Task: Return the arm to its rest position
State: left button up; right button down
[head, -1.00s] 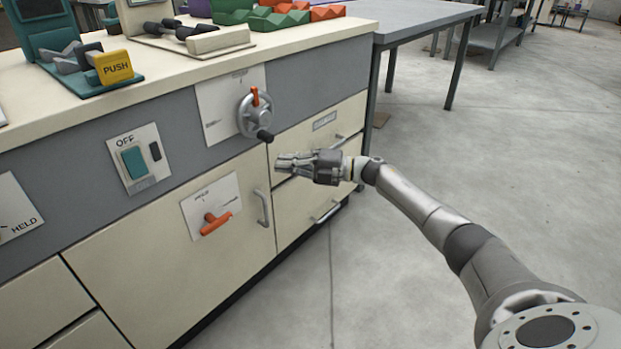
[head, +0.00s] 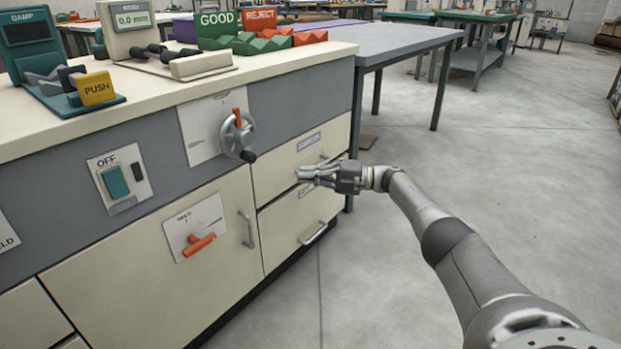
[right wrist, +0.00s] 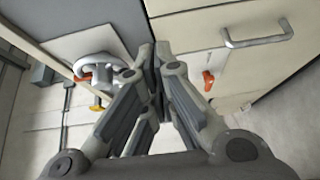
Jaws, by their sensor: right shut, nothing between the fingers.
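My right arm reaches in from the lower right of the head view. Its gripper (head: 318,174) is shut and empty, in front of the drawers at the right end of the cabinet, apart from the handwheel. The grey handwheel (head: 236,135) with a black knob and an orange pointer is on the cabinet's upper front, left of and above the gripper. In the right wrist view the shut fingers (right wrist: 157,60) sit between the handwheel (right wrist: 100,68) and a red handle (right wrist: 208,80). My left gripper is not in view.
The cabinet front carries an orange lever (head: 200,245), a green switch (head: 115,181) and a door handle (head: 247,230). Green GOOD and red REJECT bins (head: 262,38) stand on top. A grey table (head: 400,42) stands behind. The floor to the right (head: 520,180) is clear.

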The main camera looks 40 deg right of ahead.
jog(key=shift+d, duration=0.35)
